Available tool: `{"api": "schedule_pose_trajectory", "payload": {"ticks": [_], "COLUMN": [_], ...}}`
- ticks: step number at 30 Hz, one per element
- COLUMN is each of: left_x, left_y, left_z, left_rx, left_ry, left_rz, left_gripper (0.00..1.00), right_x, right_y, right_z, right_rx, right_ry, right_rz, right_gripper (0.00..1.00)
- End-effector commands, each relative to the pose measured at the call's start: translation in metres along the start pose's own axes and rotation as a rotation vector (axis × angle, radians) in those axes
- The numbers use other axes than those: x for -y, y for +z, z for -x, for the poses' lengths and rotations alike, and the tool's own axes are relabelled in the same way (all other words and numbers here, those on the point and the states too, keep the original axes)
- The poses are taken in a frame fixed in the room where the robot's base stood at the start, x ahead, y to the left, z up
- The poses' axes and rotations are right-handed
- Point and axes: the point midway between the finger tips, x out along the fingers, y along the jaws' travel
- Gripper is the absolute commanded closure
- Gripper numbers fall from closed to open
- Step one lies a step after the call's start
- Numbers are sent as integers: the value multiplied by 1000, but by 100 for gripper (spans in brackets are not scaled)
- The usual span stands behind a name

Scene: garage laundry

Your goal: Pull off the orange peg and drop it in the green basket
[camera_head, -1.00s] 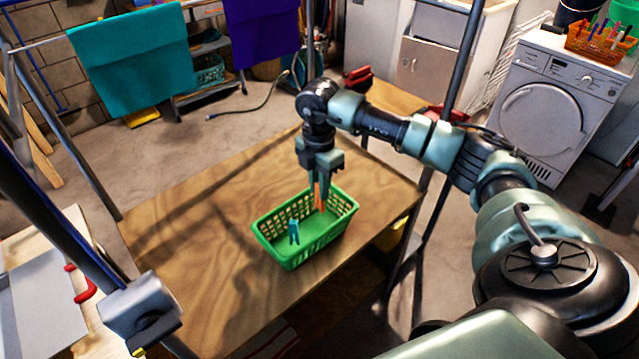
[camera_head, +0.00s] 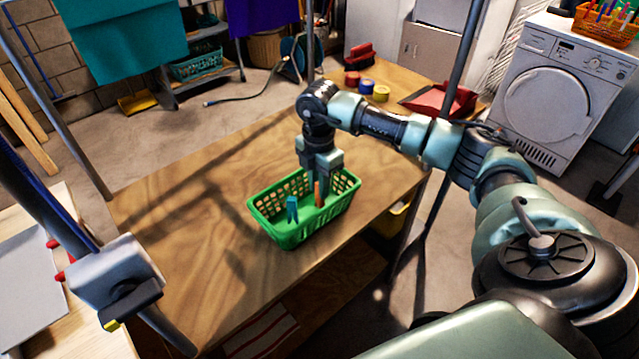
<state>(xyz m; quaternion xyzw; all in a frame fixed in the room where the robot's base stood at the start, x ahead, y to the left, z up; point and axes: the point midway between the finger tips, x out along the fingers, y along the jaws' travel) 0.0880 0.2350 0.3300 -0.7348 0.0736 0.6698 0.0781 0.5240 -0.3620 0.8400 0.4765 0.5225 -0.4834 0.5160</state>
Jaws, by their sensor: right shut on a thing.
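The green basket (camera_head: 290,235) stands on the wooden table in the middle of the view. My right gripper (camera_head: 318,186) reaches down into it from above, towards its right half. It is shut on the orange peg (camera_head: 317,198), which hangs upright below the gripper, inside the basket's rim. I cannot tell whether the peg touches the basket floor. A teal peg (camera_head: 292,209) stands in the basket to the left of the orange one. My left gripper is out of view.
The wooden table (camera_head: 180,230) is bare left of the basket. Tape rolls (camera_head: 367,86) and a red dustpan (camera_head: 440,101) lie at its back right. An orange basket of pegs (camera_head: 606,22) stands on the washing machine (camera_head: 560,95). A metal pole stands behind my right arm.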

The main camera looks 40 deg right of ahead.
Motion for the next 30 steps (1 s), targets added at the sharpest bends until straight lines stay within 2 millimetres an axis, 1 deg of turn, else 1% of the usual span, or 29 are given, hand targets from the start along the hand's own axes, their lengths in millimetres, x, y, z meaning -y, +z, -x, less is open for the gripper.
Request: {"api": "schedule_pose_trajectory", "payload": {"ticks": [5, 6, 8, 9, 17, 20, 23, 30], "left_x": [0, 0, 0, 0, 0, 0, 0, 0], "left_y": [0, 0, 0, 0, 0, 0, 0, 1], "left_z": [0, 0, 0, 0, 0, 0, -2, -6], "left_rx": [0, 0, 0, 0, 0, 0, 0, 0], "left_ry": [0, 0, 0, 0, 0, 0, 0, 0], "left_rz": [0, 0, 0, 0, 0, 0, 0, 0], "left_gripper": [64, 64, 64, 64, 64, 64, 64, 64], "right_x": [0, 0, 0, 0, 0, 0, -1, -1], "right_y": [0, 0, 0, 0, 0, 0, 0, 0], "right_z": [0, 0, 0, 0, 0, 4, 17, 58], "right_rx": [0, 0, 0, 0, 0, 0, 0, 0], "right_ry": [0, 0, 0, 0, 0, 1, 3, 3], "right_rz": [0, 0, 0, 0, 0, -1, -1, 0], "right_gripper": [100, 76, 59, 56, 56, 56, 56, 56]}}
